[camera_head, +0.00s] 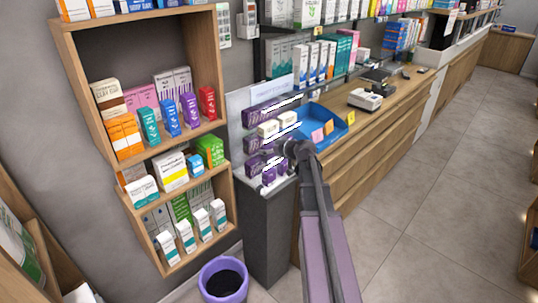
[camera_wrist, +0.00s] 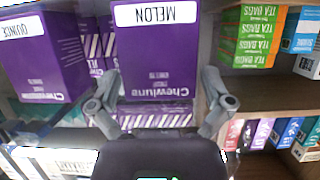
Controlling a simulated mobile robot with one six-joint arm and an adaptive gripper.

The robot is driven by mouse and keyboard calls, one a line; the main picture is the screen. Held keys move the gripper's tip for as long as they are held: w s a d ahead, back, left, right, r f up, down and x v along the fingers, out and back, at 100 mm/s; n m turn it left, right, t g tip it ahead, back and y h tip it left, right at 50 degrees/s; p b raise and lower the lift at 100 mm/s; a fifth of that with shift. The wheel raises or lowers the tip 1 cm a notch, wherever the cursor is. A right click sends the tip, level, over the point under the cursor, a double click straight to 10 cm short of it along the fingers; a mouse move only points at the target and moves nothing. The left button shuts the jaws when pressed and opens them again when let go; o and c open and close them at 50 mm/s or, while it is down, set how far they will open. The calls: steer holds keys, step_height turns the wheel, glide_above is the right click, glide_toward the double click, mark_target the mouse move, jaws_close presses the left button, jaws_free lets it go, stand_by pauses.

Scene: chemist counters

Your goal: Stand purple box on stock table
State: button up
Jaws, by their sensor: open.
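A purple box (camera_wrist: 156,50) marked MELON stands between the two fingers of my gripper (camera_wrist: 162,92) in the wrist view, its lettering upside down there. My gripper is open, with one finger on each side of the box; I cannot tell whether they touch it. Another purple box (camera_wrist: 44,55) marked QUINCE is to the left, with more purple boxes behind. In the head view, my gripper (camera_head: 284,150) is at a display of purple boxes (camera_head: 262,116) on a dark grey counter end (camera_head: 266,222), and my arm partly hides them. I cannot tell which surface is the stock table.
A blue tray (camera_head: 326,122) with coloured notes lies right of the display, on a long wooden counter (camera_head: 372,128). Wooden wall shelves (camera_head: 70,50) full of medicine boxes are at left. A purple bin (camera_head: 224,280) stands on the floor. The right floor (camera_head: 440,200) is clear.

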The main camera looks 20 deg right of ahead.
stand_by(0.3)
steer(key=c, duration=1)
steer(key=shift+r, duration=0.15)
steer(key=shift+r+p, duration=0.6)
steer(key=shift+p, duration=0.15)
steer(key=shift+s+r, duration=0.15)
steer(key=shift+s, duration=0.1)
steer(key=s+d, duration=0.2)
steer(key=s, duration=0.3)
steer(key=s+d, duration=0.2)
steer(key=s, duration=0.4)
steer(key=s+d, duration=0.2)
steer(key=s, duration=0.3)
steer(key=shift+s, duration=0.3)
